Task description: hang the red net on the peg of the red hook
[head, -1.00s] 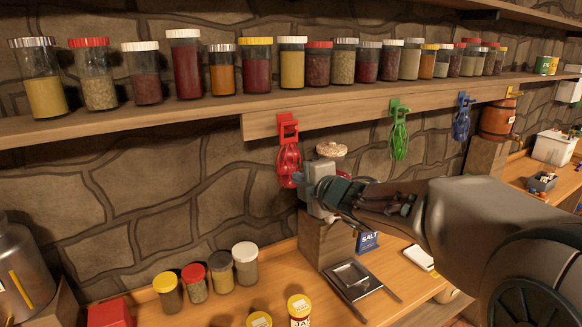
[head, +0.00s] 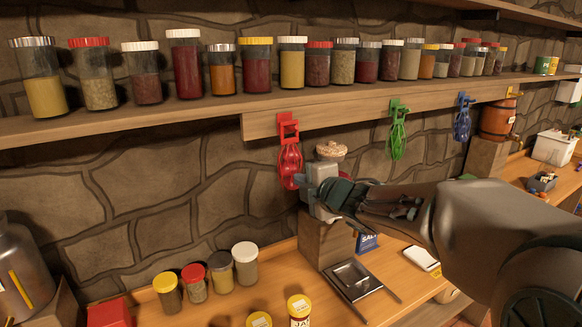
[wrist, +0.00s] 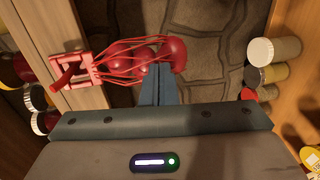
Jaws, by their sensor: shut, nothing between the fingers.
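The red hook (head: 288,130) is fixed to the wooden board under the shelf; in the wrist view its plate and peg (wrist: 66,76) show at the left. The red net (head: 290,166) hangs straight below it, with round red things inside. In the wrist view the net (wrist: 130,55) stretches from the hook, its cords meeting at the hook; I cannot make out whether its loop is around the peg. My gripper (head: 299,181) is at the net's lower end. In the wrist view its fingers (wrist: 161,72) are shut and empty, close beside or touching the net's bottom.
A green hook with a green net (head: 398,135) and a blue hook with a blue net (head: 462,118) hang to the right. Jars fill the shelf (head: 160,112) above. A cork-topped jar (head: 331,151) stands on a wooden block behind my gripper. Several jars stand on the counter below.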

